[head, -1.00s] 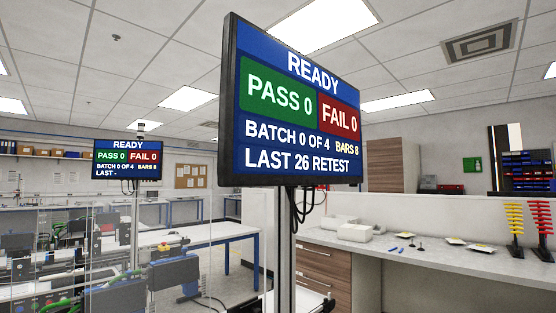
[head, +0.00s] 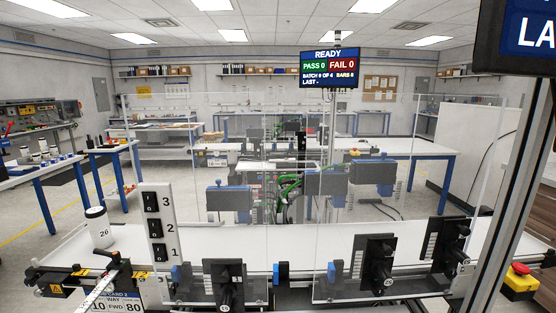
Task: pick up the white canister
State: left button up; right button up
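A white canister (head: 100,228) marked 26, with a dark band near its top, stands upright at the left end of the near white belt conveyor (head: 330,243). It is just left of a white post (head: 160,224) numbered 3, 2, 1. Its foot is close to the black and orange fittings on the belt's front rail. Neither of my grippers is in the head view, and nothing holds the canister.
Clear panels (head: 390,200) stand along the conveyor. Black devices (head: 223,284) line its front rail. A red emergency button (head: 520,270) is at the right. Small white containers stand on a left table (head: 40,170). The belt's middle is mostly clear.

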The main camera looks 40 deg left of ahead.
aim_at(96, 217)
jog(key=u, duration=2.65)
jog(key=z, duration=0.5)
jog(key=i+j+z, duration=0.15)
jog(key=j+z, duration=0.2)
jog(key=j, duration=0.2)
jog(key=i+j+z, duration=0.1)
jog(key=j+z, duration=0.3)
jog(key=j, duration=0.2)
jog(key=j+z, duration=0.35)
jog(key=j, duration=0.95)
jog(key=j+z, duration=0.1)
jog(key=j, duration=0.6)
jog(key=k+j, duration=0.1)
jog(key=j, duration=0.55)
jog(key=j+z, duration=0.1)
jog(key=j, duration=0.55)
jog(key=k+j, duration=0.15)
jog(key=j, duration=0.5)
jog(key=j+z, duration=0.1)
jog(key=j, duration=0.6)
jog(key=k, duration=0.05)
